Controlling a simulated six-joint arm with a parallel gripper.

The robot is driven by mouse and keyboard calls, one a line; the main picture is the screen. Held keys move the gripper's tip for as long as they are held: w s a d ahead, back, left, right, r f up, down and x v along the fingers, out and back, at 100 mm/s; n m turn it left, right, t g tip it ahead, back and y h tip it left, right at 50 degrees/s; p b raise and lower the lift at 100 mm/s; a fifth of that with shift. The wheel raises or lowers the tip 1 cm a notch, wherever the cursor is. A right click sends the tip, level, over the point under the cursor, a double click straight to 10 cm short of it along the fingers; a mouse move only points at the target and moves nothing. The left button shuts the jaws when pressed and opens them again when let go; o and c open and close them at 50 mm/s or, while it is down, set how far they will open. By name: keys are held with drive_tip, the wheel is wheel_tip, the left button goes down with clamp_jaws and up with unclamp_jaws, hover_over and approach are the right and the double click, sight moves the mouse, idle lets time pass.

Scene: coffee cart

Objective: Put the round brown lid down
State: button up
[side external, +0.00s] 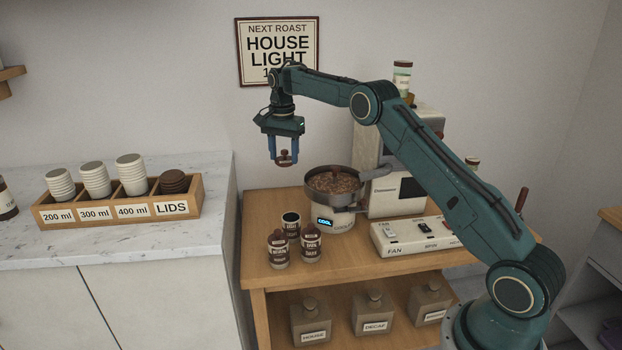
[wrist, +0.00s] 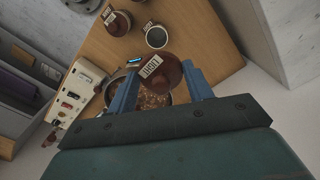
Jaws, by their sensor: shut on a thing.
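My gripper (side external: 284,152) is shut on a round brown lid (side external: 287,160) with a small knob and a pale label, held in the air above the wooden cart. In the wrist view the lid (wrist: 158,72) sits between the two blue fingers. An open jar (side external: 291,225) with no lid stands on the cart below, and its dark mouth (wrist: 157,37) shows in the wrist view. Two similar jars, one at the front left (side external: 278,250) and one at the right (side external: 311,244), wear brown lids.
A round cooling tray of beans (side external: 335,183) stands right of the jars, with the roaster behind it and a switch panel (side external: 412,236) at the right. The cart top (side external: 262,206) is bare left of the open jar. A white counter holds a cup rack (side external: 118,211).

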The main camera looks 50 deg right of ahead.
drive_tip(key=w+a+f+n, duration=0.5)
drive_tip(key=a+f+n, duration=0.1)
drive_tip(key=f+n, duration=0.1)
drive_tip(key=shift+w+a+f+n, duration=0.15)
drive_tip(key=shift+f+n, duration=0.05)
drive_tip(key=shift+n, duration=0.6)
drive_tip(key=shift+f, duration=0.1)
hover_over(263, 242)
wheel_tip(263, 242, down, 16)
drive_tip(key=shift+a+r, duration=0.1)
drive_tip(key=shift+r, duration=0.15)
drive_tip(key=shift+f, duration=0.1)
drive_tip(key=shift+f, duration=2)
drive_tip(key=shift+f, duration=0.15)
drive_tip(key=o, duration=1)
drive_tip(key=shift+c, duration=0.2)
